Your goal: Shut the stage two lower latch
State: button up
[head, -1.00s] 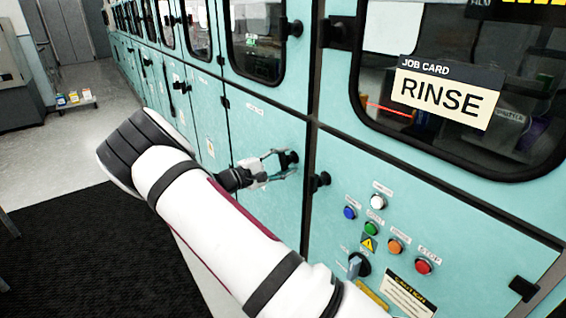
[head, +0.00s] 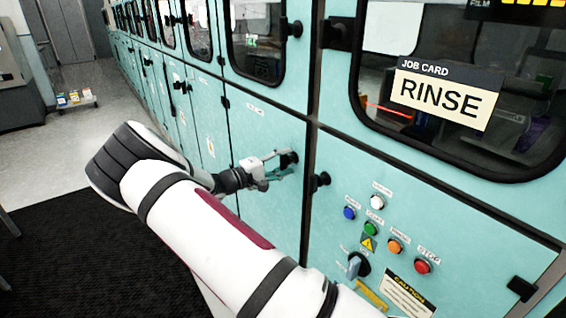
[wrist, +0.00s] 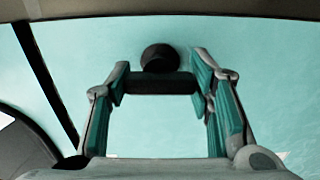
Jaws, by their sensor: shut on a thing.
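The lower latch (head: 291,157) is a black handle on a teal lower door panel (head: 255,205), left of the black seam. In the wrist view the latch (wrist: 160,83) shows as a round black knob with a black bar across in front of it. My gripper (head: 283,167) is at the latch, with one finger at each end of the bar in the wrist view. It is shut on the latch. In the head view the fingers partly cover the latch, so its exact angle is hard to read.
Another black latch (head: 320,181) stands just right of the seam. A panel with coloured buttons (head: 371,229) and a rotary switch (head: 358,265) lies further right. A RINSE job card (head: 440,95) is on the window above. Floor (head: 60,175) is open at left.

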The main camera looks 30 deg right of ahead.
jog(key=o, duration=1.2)
jog(key=shift+c, duration=0.2)
jog(key=shift+a, duration=0.1)
jog(key=a, duration=1.1)
jog(key=shift+s+a, duration=0.15)
jog(key=shift+a, duration=0.25)
